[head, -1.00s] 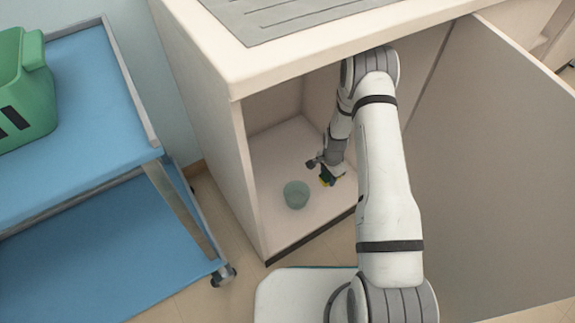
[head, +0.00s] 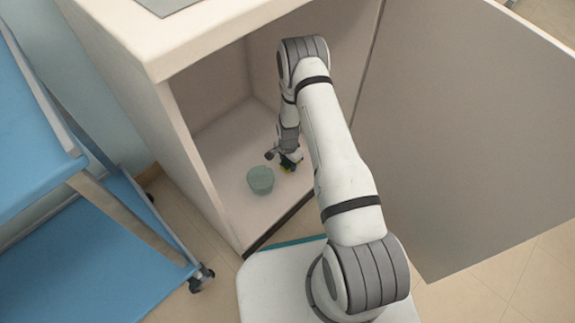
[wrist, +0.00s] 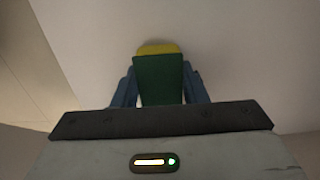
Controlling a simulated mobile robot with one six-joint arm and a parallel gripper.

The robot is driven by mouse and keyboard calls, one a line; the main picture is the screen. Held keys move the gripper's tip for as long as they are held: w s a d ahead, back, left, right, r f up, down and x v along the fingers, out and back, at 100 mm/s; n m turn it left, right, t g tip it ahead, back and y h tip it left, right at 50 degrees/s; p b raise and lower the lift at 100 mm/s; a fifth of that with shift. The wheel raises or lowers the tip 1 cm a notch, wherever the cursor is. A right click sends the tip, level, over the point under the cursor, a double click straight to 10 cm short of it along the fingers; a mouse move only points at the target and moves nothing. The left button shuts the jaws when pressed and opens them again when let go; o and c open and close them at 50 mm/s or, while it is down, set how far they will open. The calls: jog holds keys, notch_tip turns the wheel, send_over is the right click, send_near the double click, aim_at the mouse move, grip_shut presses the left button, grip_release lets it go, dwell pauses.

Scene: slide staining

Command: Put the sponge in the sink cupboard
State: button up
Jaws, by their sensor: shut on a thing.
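The sponge, green with a yellow layer, is between my gripper's fingers in the wrist view (wrist: 160,80). I cannot tell whether the sponge touches the cupboard floor. My arm hides part of the cupboard's inside.
A greenish cup or bowl (head: 260,180) stands on the cupboard floor, just left of my gripper. The cupboard door (head: 450,130) stands wide open at the right. A blue trolley (head: 80,245) is at the left. The cupboard floor's front left is clear.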

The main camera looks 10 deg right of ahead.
aim_at(288, 163)
jog(key=shift+f, duration=0.2)
jog(key=o, duration=0.9)
jog(key=shift+f, duration=0.15)
jog(key=shift+o, duration=0.2)
notch_tip(288, 163, up, 8)
jog(key=p, duration=0.3)
jog(key=shift+f, duration=0.1)
